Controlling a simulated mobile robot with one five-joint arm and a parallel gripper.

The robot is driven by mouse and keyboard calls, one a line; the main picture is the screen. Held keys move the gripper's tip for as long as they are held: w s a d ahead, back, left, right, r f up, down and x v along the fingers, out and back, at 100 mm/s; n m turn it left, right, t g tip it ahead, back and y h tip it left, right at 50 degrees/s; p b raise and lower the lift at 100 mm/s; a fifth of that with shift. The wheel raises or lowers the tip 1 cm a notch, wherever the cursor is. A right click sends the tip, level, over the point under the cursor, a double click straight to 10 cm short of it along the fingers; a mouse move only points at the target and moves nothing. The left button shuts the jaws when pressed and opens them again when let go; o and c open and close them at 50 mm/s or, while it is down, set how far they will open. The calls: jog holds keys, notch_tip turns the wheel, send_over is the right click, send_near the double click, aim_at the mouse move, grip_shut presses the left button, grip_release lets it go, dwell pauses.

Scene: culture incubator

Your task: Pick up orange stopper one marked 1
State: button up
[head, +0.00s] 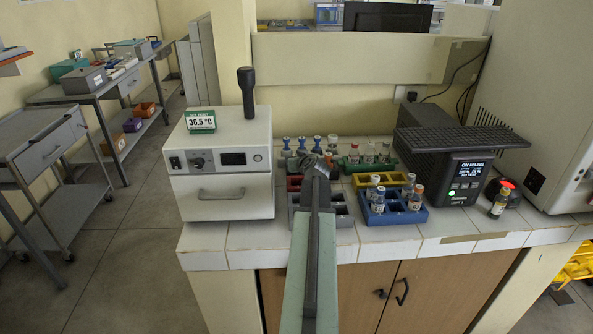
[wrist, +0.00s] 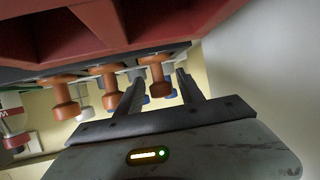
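Several orange stoppers show in the wrist view, in a row below a dark red rack: a left one (wrist: 66,96), a middle one (wrist: 111,86) and a right one (wrist: 157,76). No number can be read on them, so I cannot tell which is stopper one. My gripper (wrist: 160,78) is open, and the right stopper appears between its two fingers in the picture. I see no clear contact. In the head view my gripper (head: 320,163) is over the racks at the middle of the bench, and my arm hides part of them. I cannot make out the orange stoppers there.
The dark red rack (wrist: 215,22) fills the top of the wrist view. On the bench, a white incubator (head: 222,187) stands left, a blue rack (head: 400,217) with vials right, and a dark device (head: 445,165) beyond it. Blue-topped vials (head: 302,144) stand behind my gripper.

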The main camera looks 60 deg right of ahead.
grip_shut()
notch_tip(320, 180, up, 10)
jog(key=p, duration=1)
